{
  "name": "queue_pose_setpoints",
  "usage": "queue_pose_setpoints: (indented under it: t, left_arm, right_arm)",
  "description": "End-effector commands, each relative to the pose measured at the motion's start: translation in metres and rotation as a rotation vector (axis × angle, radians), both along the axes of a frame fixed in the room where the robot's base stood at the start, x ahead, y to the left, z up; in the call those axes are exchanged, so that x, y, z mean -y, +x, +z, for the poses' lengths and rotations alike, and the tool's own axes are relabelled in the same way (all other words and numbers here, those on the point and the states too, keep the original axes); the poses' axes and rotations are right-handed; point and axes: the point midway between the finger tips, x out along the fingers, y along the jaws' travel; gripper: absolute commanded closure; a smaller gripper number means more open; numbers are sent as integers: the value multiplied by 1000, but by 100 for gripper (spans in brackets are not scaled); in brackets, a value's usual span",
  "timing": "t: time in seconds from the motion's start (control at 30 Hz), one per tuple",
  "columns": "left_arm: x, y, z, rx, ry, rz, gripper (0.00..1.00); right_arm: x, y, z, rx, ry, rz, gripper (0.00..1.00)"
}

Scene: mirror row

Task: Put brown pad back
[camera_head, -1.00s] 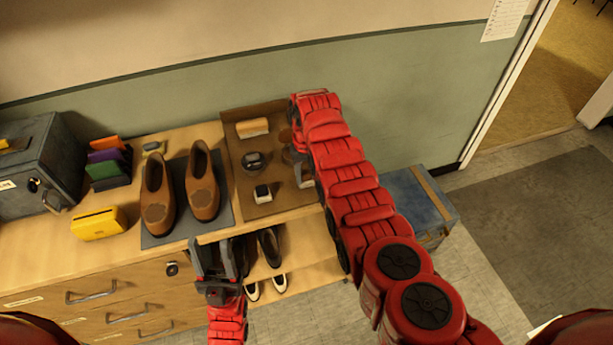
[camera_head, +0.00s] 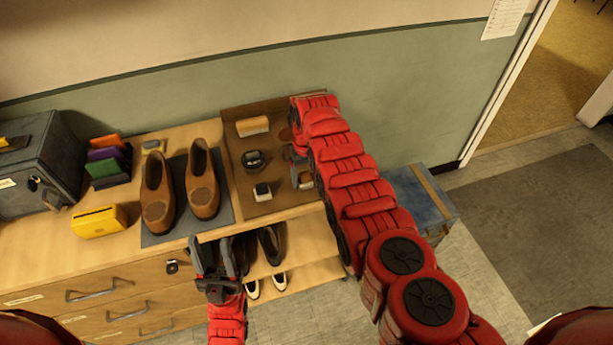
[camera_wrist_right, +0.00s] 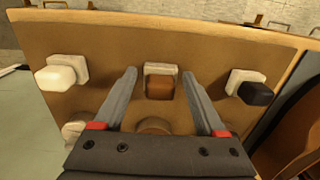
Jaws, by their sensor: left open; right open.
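The brown pad (camera_wrist_right: 160,88) sits against a pale square holder (camera_wrist_right: 161,69) on the brown board (camera_wrist_right: 110,50), in the middle of the right wrist view. It shows small beside my right arm in the head view (camera_head: 306,181). My right gripper (camera_wrist_right: 157,78) is open, its two fingers apart on either side of the pad in the picture, with nothing held between them. Its arm hides part of the board in the head view. My left gripper (camera_head: 217,250) is open and empty in front of the cabinet edge, below the brown shoes.
A white pad (camera_wrist_right: 60,77) and a black pad (camera_wrist_right: 256,94) sit in holders either side. A brush (camera_head: 252,126) and a dark round tin (camera_head: 257,160) are farther back. Brown shoes (camera_head: 203,190) stand left of the board. A blue box (camera_head: 425,200) stands right of the cabinet.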

Motion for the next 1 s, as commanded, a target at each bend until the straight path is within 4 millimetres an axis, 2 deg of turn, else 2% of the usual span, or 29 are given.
queue_pose_setpoints:
  t: [0.13,0.2,0.47,0.5,0.7,0.77,0.9,1.0]
  left_arm:
    - [0,0,5,0,0,0,50]
    - [0,0,2,0,0,0,50]
    - [0,0,-5,0,0,0,50]
    - [0,0,-12,0,0,0,50]
    - [0,0,-28,0,0,0,50]
    - [0,0,-20,0,0,0,50]
    - [0,0,-17,0,0,0,50]
    - [0,0,-17,0,0,0,50]
  right_arm:
    - [0,0,6,0,0,0,27]
    - [0,1,7,2,1,0,27]
    - [0,1,34,3,1,0,27]
    - [-1,3,45,10,3,0,27]
    - [0,2,92,6,2,0,27]
    - [-1,1,107,4,0,1,27]
    - [0,1,120,1,-1,0,27]
    - [0,1,123,0,0,0,27]
